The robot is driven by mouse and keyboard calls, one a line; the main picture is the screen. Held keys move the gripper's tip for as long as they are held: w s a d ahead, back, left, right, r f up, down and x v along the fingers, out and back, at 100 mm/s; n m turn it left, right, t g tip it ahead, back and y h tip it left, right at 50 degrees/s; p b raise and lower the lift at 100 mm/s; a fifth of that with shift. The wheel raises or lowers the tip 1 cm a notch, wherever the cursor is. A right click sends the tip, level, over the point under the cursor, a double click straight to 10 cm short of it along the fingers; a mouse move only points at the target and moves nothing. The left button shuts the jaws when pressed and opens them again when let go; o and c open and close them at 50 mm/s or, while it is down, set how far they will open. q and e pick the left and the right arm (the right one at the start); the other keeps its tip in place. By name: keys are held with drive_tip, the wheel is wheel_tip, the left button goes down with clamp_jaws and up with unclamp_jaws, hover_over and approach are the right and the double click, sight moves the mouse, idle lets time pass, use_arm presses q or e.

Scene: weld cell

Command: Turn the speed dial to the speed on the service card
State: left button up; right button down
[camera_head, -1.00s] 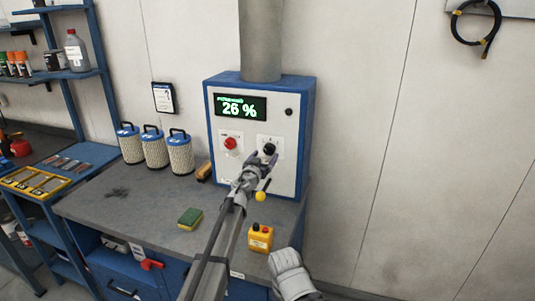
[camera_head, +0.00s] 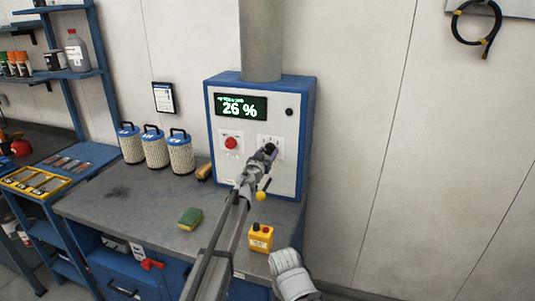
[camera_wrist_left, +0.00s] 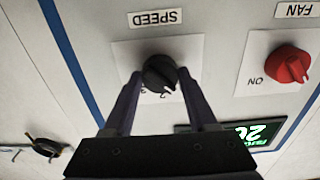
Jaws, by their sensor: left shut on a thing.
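The green display (camera_head: 240,108) reads 26 %. The service card (camera_head: 163,97) hangs on the wall left of the box; its text is too small to read. My right gripper is not clearly seen.
A red fan knob (camera_head: 231,143) sits left of the dial. Filter cartridges (camera_head: 156,150), a green and yellow sponge (camera_head: 190,218) and a yellow button box (camera_head: 260,238) stand on the bench (camera_head: 130,207). The bench's middle is mostly clear.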

use_arm(q)
drive_tip(key=c, duration=0.5)
drive_tip(key=shift+m, duration=0.3)
drive_tip(key=m, duration=0.3)
drive_tip(key=shift+m, duration=2.5)
drive_tip(key=o, duration=1.4)
drive_tip(key=shift+s, duration=0.15)
